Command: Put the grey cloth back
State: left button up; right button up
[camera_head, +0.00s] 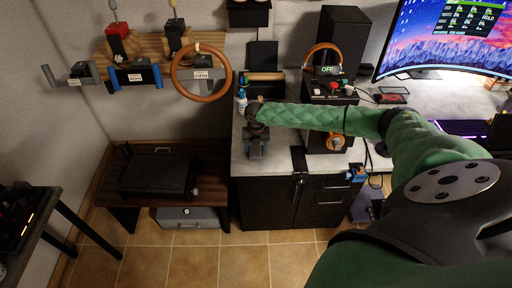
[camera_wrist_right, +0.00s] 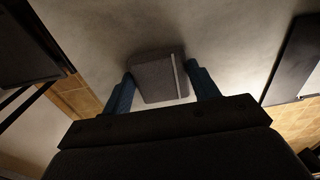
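The grey cloth (camera_wrist_right: 157,80) shows in the right wrist view as a flat, folded dark-grey piece with a pale stripe near its right edge. It appears to lie on the light counter top. My right gripper (camera_wrist_right: 160,72) has its two blue fingers spread wide, one on each side of the cloth. I cannot tell whether they touch it. In the head view my right gripper (camera_head: 257,153) points down over the left part of the counter, and I cannot make out the cloth there. My left gripper is not in view.
A low dark bench (camera_head: 210,190) carries a black case (camera_head: 158,176). A wall shelf holds a steering wheel (camera_head: 201,96).

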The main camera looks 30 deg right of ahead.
jog(key=o, duration=0.4)
jog(key=shift+c, duration=0.2)
jog(key=shift+r, duration=0.15)
